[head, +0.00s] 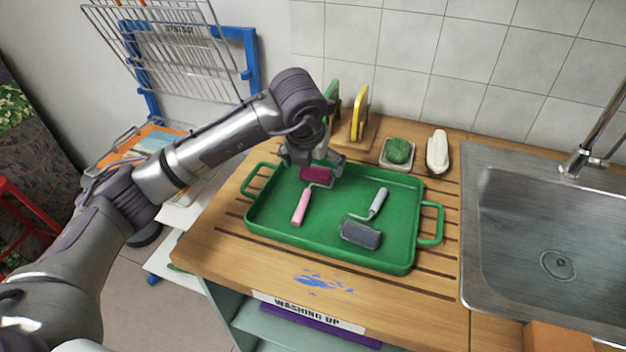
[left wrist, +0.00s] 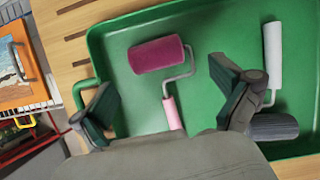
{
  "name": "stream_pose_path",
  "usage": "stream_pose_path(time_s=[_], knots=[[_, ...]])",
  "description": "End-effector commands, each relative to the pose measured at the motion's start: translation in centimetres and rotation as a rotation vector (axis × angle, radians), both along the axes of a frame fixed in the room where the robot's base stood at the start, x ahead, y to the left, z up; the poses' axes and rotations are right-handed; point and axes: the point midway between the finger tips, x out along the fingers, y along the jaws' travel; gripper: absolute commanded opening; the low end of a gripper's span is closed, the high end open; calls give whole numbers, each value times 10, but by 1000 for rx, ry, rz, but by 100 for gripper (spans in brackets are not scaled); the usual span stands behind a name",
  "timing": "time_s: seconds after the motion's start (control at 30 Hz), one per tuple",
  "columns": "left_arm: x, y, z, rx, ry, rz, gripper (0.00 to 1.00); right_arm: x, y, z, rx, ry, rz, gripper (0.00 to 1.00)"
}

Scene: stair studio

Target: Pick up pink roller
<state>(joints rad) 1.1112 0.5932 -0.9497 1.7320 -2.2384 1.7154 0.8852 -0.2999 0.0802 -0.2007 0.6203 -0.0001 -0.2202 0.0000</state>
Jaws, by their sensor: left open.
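A pink roller (head: 301,207) with a magenta sleeve and a pale pink handle lies in the green tray (head: 274,236). In the left wrist view its magenta sleeve (left wrist: 156,54) and part of its handle show between the fingers' directions. My left gripper (head: 315,165) is open above the back left of the tray, close to the roller's sleeve, and partly hides that end in the head view. In the left wrist view the open left gripper (left wrist: 170,95) has its fingers apart with nothing between the pads held. My right gripper is not in view.
A grey roller (head: 361,233) lies in the tray to the right. Behind stand a rack with a yellow item (head: 360,112), a green sponge on a dish (head: 398,151) and a white brush (head: 437,152). A steel sink (head: 540,240) is at right.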

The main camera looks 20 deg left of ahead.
Motion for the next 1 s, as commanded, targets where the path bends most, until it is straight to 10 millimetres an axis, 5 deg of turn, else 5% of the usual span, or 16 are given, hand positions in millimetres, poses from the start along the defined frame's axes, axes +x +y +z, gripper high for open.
stream_pose_path(time_s=[0.3,0.57,0.87,1.0], knots=[[14,-2,-39,0,3,0,100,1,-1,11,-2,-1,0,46],[15,-2,-42,0,1,-1,100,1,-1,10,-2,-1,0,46],[15,-2,-42,0,1,-1,50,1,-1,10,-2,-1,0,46],[15,-2,-42,0,1,-1,49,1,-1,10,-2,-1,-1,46]])
